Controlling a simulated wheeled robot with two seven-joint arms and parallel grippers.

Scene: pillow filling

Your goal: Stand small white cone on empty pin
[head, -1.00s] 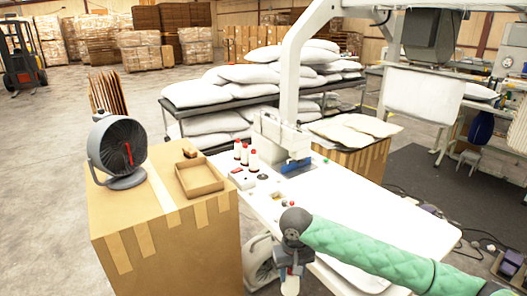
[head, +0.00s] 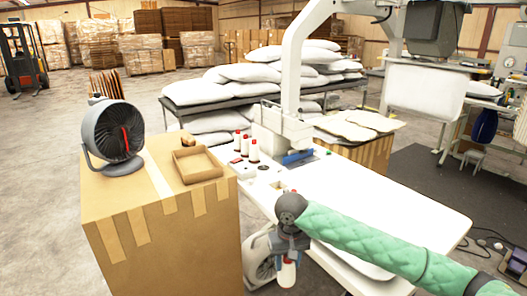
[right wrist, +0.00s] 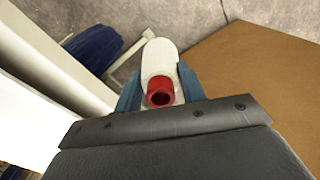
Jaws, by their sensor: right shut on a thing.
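My right gripper (head: 287,256) hangs at the near edge of the white table, beside the cardboard box. It is shut on a small white cone (head: 286,275) with a red end. In the right wrist view the white cone (right wrist: 159,58) sits between the blue fingers, its red hollow end (right wrist: 160,91) toward the camera. Several similar white cones with red tops, one of them a front cone (head: 254,151), stand upright on the table's far left part. I cannot make out an empty pin; it is too small or hidden. My left gripper is not in view.
A large cardboard box (head: 160,235) stands left of the table, with a grey fan (head: 116,137) and an open carton tray (head: 197,166) on top. A machine (head: 290,142) stands at the table's back. The white tabletop (head: 400,205) is mostly clear on the right.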

